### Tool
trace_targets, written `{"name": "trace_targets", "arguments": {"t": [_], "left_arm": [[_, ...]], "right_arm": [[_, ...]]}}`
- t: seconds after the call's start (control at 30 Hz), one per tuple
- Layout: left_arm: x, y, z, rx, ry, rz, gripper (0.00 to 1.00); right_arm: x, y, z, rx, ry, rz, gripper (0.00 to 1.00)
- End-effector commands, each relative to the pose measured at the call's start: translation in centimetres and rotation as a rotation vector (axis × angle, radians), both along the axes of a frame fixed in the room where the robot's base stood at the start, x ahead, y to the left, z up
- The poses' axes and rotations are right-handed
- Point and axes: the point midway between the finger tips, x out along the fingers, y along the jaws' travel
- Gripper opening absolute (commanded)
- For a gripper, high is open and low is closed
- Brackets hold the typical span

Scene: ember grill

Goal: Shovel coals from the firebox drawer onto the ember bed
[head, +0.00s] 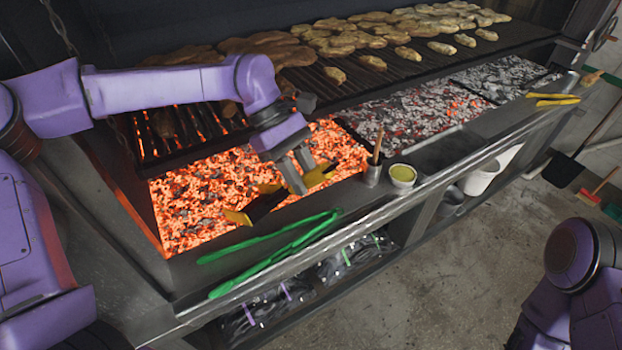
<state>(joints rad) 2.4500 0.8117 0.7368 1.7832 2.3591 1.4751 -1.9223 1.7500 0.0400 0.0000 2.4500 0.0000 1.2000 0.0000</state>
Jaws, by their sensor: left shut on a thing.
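The ember bed (195,200) is a wide trough of glowing orange coals under the front left of the grill. My left gripper (291,176) is low over its front right part, near the steel front ledge. It is shut on a black and yellow tool (262,205), perhaps a small shovel; the fingers hide part of it. I cannot tell whether the tool touches the coals or carries any. I cannot make out a firebox drawer. Part of my right arm shows at lower right, but its gripper is out of view.
Green tongs (275,250) lie on the front ledge, beside a brush cup (373,172) and a sauce bowl (402,176). Food (350,40) covers much of the grate above. Greyer coals (410,115) lie right. White buckets (481,177) and dark bags (350,255) sit below.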

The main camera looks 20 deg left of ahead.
Motion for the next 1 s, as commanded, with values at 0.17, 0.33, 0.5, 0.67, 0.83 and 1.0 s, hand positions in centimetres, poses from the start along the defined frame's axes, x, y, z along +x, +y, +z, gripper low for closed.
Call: {"name": "trace_targets", "arguments": {"t": [0.17,0.33,0.5,0.67,0.83,1.0], "left_arm": [[0.3,0.8,1.3,-0.034,0.014,0.001,0.0],[0.6,1.5,2.1,-0.065,0.028,0.001,0.0],[0.0,0.8,1.9,-0.073,0.028,-0.002,0.0],[-0.7,0.0,2.0,-0.072,0.027,-0.001,0.0],[-1.7,-1.2,2.1,-0.072,0.028,-0.002,0.0],[-2.8,-2.4,2.6,-0.071,0.027,-0.002,0.0]], "right_arm": [[0.0,0.0,1.2,0.0,0.0,0.0,0.0],[0.0,0.0,2.1,0.0,0.0,0.0,0.0],[0.0,0.0,1.3,0.0,0.0,0.0,0.0],[0.0,0.0,0.7,0.0,0.0,0.0,0.0],[0.0,0.0,0.0,0.0,0.0,0.0,0.0],[0.0,0.0,-0.5,0.0,0.0,0.0,0.0]]}}
